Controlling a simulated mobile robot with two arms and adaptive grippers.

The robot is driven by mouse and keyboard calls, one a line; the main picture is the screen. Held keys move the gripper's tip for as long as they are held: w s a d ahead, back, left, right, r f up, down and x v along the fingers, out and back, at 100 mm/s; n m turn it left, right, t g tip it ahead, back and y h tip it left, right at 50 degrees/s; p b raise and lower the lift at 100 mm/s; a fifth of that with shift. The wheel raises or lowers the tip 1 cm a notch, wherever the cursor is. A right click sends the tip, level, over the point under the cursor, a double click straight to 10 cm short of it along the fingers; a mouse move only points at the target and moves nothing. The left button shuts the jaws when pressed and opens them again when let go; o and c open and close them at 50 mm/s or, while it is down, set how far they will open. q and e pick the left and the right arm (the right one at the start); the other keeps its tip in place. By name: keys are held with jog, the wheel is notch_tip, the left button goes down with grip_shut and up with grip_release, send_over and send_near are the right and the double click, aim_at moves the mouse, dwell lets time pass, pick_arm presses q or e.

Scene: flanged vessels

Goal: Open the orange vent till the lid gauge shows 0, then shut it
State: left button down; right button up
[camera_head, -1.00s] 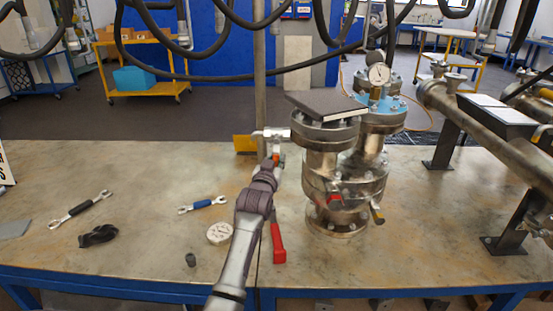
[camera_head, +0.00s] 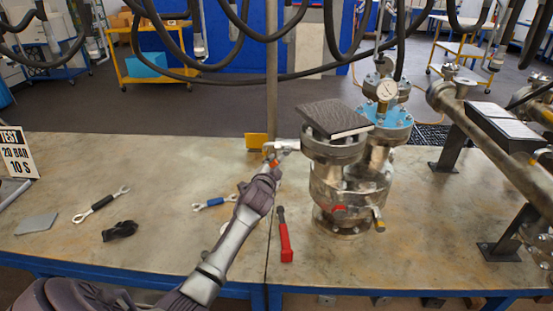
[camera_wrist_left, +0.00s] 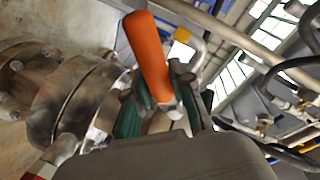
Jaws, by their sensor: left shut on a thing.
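The steel flanged vessel (camera_head: 335,190) stands on the bench, with a blue lid (camera_head: 396,119) on its rear column. The round white lid gauge (camera_head: 387,90) sits on top; its reading is too small to tell. The orange vent handle (camera_wrist_left: 147,52) stands out large in the left wrist view, beside the vessel's steel flange. My left gripper (camera_head: 270,165) is at the vent on the vessel's left side and is shut on the orange handle's base, between its green-lined fingers (camera_wrist_left: 160,108). My right gripper is not in view.
A dark book-like block (camera_head: 335,115) lies on the front flange. A red-handled tool (camera_head: 285,235), wrenches (camera_head: 102,204) and a black strap (camera_head: 120,231) lie on the bench (camera_head: 180,165). A pipe on stands (camera_head: 490,150) is at the right. Cables hang overhead.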

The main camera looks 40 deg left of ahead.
pick_arm(q)
jog(key=m+p, duration=0.1)
jog(key=r+m+p, duration=0.2)
jog(key=shift+s+a+g+y, duration=0.25)
jog(key=shift+a+g+y, duration=0.15)
jog(key=shift+s+a+r+m+y+p, duration=0.1)
jog(key=shift+r+m+y+p, duration=0.2)
jog(key=shift+m+p, duration=0.5)
jog(key=shift+r+m+y+p, duration=0.1)
jog(key=shift+r+m+p, duration=0.4)
jog(key=shift+m, duration=0.4)
jog(key=shift+g, duration=0.3)
jog(key=c, duration=1)
grip_release()
jog(key=v, duration=1.2)
jog(key=shift+f, duration=0.1)
